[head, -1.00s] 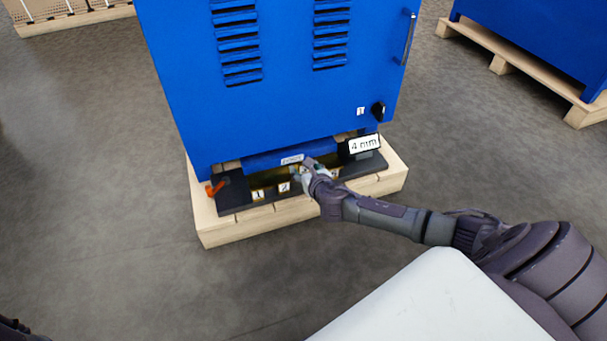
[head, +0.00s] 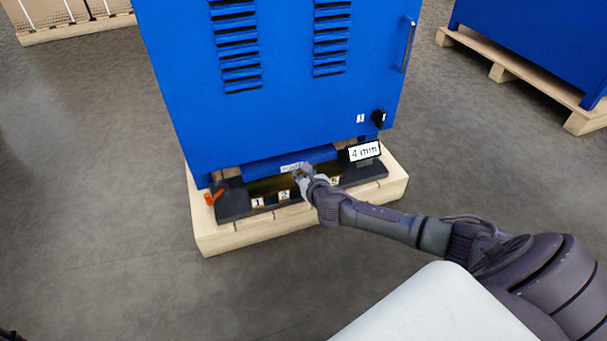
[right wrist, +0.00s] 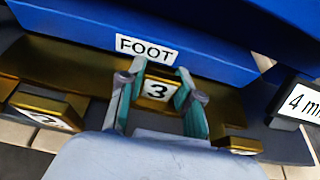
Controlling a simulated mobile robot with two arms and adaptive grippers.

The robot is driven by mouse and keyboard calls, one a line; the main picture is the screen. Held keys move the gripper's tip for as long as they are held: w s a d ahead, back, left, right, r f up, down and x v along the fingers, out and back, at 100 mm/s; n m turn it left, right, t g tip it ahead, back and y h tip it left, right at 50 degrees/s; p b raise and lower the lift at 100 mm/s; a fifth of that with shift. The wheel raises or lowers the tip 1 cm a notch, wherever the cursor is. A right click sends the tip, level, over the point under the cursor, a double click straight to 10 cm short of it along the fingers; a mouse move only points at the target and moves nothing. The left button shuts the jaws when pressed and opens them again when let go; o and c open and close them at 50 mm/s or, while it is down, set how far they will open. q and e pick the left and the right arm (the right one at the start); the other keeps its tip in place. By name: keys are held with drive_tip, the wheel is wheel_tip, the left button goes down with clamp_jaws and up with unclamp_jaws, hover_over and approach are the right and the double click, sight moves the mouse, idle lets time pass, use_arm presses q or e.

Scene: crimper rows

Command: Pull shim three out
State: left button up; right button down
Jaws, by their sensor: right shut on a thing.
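Shim three is a brass block (right wrist: 157,89) with a white "3" label, below the "FOOT" label in the right wrist view. My right gripper (right wrist: 160,98) has its two green-padded fingers on either side of this block and is shut on it. In the head view the right gripper (head: 305,174) is at the row under the blue cabinet and hides shim three. The cabinet's blue foot (right wrist: 200,55) is just behind and above the shim. I cannot tell how far the shim sits under it.
Neighbouring brass shims stand close on both sides: one to the left (right wrist: 45,106) and one to the right (right wrist: 240,144). A "4 mm" sign (head: 365,151) stands right of the row. An orange lever (head: 213,196) is at the left. Open floor lies in front of the pallet (head: 235,239).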

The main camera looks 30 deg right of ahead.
drive_tip(key=shift+s, duration=0.1)
drive_tip(key=s+p, duration=0.1)
drive_tip(key=s, duration=0.1)
drive_tip(key=s+a+p, duration=0.1)
drive_tip(key=s+p, duration=0.1)
drive_tip(key=shift+r, duration=0.15)
drive_tip(key=shift+s, duration=0.25)
drive_tip(key=shift+a+f, duration=0.15)
drive_tip(key=shift+f, duration=0.1)
drive_tip(key=c, duration=1.2)
unclamp_jaws()
drive_tip(key=o, duration=0.4)
drive_tip(key=shift+s+r, duration=0.1)
drive_tip(key=shift+s, duration=0.05)
drive_tip(key=shift+o, duration=0.2)
drive_tip(key=v, duration=1.2)
